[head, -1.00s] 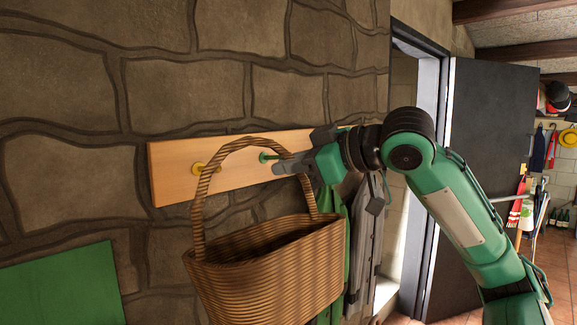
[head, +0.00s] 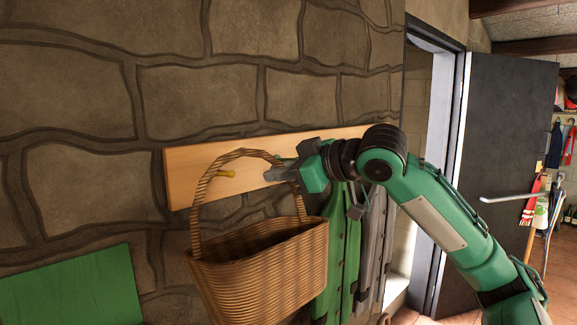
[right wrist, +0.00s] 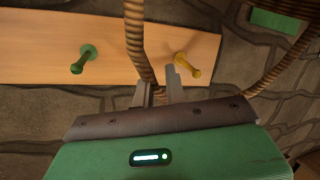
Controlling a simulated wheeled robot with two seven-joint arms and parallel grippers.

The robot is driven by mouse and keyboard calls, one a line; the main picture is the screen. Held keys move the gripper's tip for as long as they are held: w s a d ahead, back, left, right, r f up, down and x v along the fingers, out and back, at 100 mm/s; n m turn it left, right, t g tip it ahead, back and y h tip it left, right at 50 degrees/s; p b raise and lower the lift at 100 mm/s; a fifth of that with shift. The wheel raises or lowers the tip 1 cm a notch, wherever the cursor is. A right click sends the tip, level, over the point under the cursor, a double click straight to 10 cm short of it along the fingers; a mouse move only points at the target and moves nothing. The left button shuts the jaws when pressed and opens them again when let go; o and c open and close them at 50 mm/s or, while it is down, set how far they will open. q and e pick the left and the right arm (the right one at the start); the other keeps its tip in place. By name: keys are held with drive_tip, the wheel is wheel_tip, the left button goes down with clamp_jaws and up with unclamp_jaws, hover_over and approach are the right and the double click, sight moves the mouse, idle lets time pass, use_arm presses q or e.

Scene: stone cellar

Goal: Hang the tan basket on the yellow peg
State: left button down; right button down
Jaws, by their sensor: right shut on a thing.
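The tan basket (head: 262,265) hangs upright from my right gripper (head: 280,174), in front of the wooden peg board (head: 182,180). The right gripper is shut on the right side of the arched wicker handle (head: 196,210). The yellow peg (head: 228,173) shows through the handle loop in the head view. In the right wrist view the yellow peg (right wrist: 187,63) appears just right of the fingers, between the handle's two sides. I cannot tell whether the peg's tip reaches through the loop. My left gripper is not in view.
A green peg (right wrist: 83,58) is on the same board, mostly hidden by my gripper in the head view. A green coat (head: 340,240) and a grey one hang right of the basket. A green panel (head: 75,290) is at lower left. A dark door (head: 505,130) stands open at right.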

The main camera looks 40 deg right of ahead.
drive_tip(key=shift+w+a+f+p, duration=0.1)
drive_tip(key=shift+w+f+p, duration=0.45)
drive_tip(key=shift+w, duration=0.6)
drive_tip(key=shift+w+a+f+p, duration=0.1)
drive_tip(key=shift+w+f+p, duration=0.4)
drive_tip(key=shift+w, duration=0.65)
drive_tip(key=shift+w+a+f+p, duration=0.1)
drive_tip(key=shift+w+f+p, duration=0.45)
drive_tip(key=shift+w, duration=0.6)
drive_tip(key=shift+f, duration=0.1)
drive_tip(key=c, duration=1.4)
unclamp_jaws()
drive_tip(key=shift+o, duration=0.2)
drive_tip(key=shift+s+d+b, duration=0.25)
drive_tip(key=shift+s+b, duration=0.35)
drive_tip(key=b+v, duration=0.6)
drive_tip(key=v, duration=0.6)
drive_tip(key=shift+s+r+b, duration=0.2)
drive_tip(key=shift+s+b, duration=0.1)
